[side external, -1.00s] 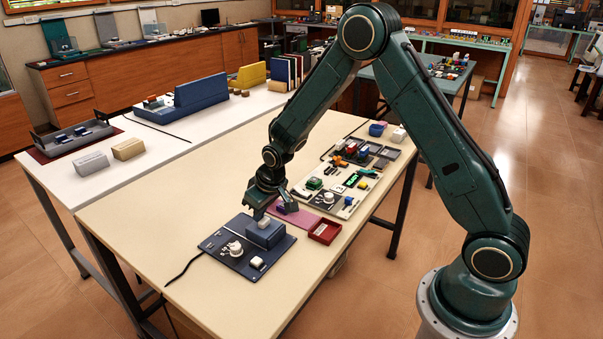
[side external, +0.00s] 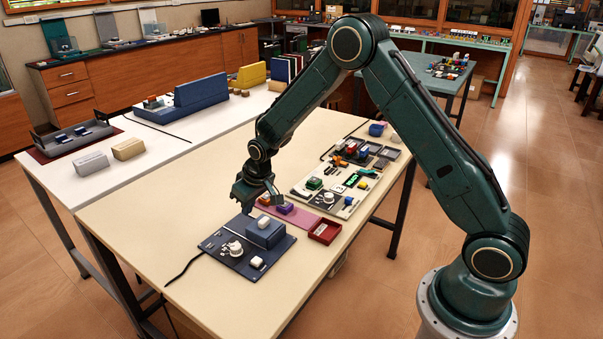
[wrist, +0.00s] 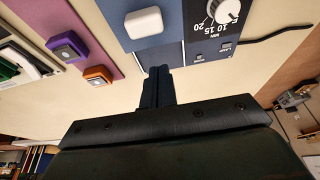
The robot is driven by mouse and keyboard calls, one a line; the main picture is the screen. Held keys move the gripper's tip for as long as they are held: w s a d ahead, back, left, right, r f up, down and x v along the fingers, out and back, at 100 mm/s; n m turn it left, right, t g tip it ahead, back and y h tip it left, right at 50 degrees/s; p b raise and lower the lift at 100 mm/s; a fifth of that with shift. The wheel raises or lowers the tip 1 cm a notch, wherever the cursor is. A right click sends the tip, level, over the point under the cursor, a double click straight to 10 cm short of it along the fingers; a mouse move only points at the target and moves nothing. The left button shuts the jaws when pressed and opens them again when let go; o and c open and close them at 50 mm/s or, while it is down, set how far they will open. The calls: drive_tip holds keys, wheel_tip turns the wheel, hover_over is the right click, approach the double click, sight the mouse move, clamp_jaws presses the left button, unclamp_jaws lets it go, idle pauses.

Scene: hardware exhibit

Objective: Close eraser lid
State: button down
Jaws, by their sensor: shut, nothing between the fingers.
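A blue-grey box (side external: 265,233) sits on a dark panel, with a white rounded block (side external: 263,221) on its top. In the wrist view the white block (wrist: 143,22) lies flat on the blue surface. A purple piece (side external: 286,208) and an orange piece lie on a pink mat beyond the box; the wrist view shows the purple piece (wrist: 67,46) and the orange piece (wrist: 97,75) with light tops. I cannot tell which part is the eraser lid. My gripper (wrist: 158,72) is shut and empty, close to the box's edge in the wrist view, apart from the white block.
The dark panel (side external: 225,252) also carries a white dial (side external: 235,248) and a small white piece (side external: 256,262). A red tray (side external: 325,231) stands right of the box. A pale board (side external: 345,195) with several parts lies behind.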

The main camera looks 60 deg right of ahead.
drive_tip(key=v, duration=0.9)
drive_tip(key=shift+r, duration=0.35)
drive_tip(key=s+a+r, duration=0.1)
drive_tip(key=s+r, duration=1.3)
drive_tip(key=s+r+t, duration=0.1)
drive_tip(key=s+r, duration=0.1)
drive_tip(key=s, duration=1.6)
drive_tip(key=shift+s+a+r+t, duration=0.15)
drive_tip(key=shift+s+a+t, duration=0.15)
drive_tip(key=shift+a, duration=0.15)
